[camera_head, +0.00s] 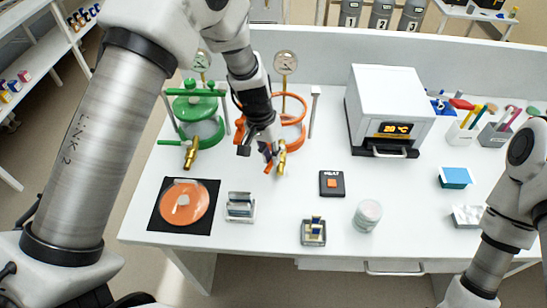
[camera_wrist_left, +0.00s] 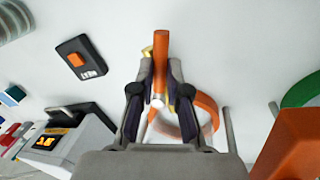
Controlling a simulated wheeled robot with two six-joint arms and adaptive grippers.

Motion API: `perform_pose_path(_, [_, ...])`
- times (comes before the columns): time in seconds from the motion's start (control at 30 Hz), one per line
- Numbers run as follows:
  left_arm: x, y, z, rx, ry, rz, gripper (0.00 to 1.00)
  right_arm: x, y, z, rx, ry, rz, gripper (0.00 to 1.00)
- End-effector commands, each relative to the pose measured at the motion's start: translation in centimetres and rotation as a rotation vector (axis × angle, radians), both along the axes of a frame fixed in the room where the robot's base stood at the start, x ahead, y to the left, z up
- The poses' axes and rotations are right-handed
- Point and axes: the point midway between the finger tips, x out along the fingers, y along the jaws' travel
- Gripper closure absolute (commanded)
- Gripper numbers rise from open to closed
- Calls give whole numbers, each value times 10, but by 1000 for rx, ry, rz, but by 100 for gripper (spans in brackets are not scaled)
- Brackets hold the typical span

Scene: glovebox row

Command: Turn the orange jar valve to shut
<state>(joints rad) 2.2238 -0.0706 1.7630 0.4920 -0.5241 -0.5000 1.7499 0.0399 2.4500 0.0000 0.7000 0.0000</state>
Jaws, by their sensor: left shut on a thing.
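The orange jar (camera_head: 292,133) stands at the back middle of the table, partly hidden behind my left arm. Its valve has a brass body (camera_head: 282,160) at the front and an orange handle (camera_head: 268,164). My left gripper (camera_head: 259,150) is at the valve, pointing down. In the left wrist view the orange handle (camera_wrist_left: 160,52) stands between the two fingers of the left gripper (camera_wrist_left: 160,82), which are shut on it. A bit of brass shows beside the handle. My right arm is at the right edge, with its gripper out of view.
A green jar (camera_head: 198,120) with its own brass valve stands left of the orange one. A white oven (camera_head: 388,105) is to the right. An orange disc (camera_head: 183,206) on a black mat, a black switch box (camera_head: 332,184) and a small clear jar (camera_head: 367,215) lie in front.

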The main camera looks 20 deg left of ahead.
Motion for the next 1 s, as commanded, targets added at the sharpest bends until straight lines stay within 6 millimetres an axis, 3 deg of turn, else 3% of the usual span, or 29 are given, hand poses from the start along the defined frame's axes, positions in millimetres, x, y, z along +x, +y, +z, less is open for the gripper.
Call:
perform_pose_path(0.07, [-1, 0, -1, 0, 2, 1, 100, 0, 0, 0, 0, 0, 0, 11])
perform_pose_path(0.1, [-1, 0, -2, 0, 2, 1, 78, 0, 0, 0, 0, 0, 0, 11])
perform_pose_path(0.17, [-1, 0, -1, 0, 2, 2, 60, 0, 0, 0, 0, 0, 0, 11])
perform_pose_path(0.43, [0, 0, 0, 0, 2, 3, 60, 0, 0, 0, 0, 0, 0, 11])
perform_pose_path(0.57, [1, 1, 9, -1, 0, 3, 60, 0, 0, 0, 0, 0, 0, 11])
perform_pose_path(1.0, [4, 20, 105, 0, 0, 1, 60, 0, 0, 0, 0, 0, 0, 11])
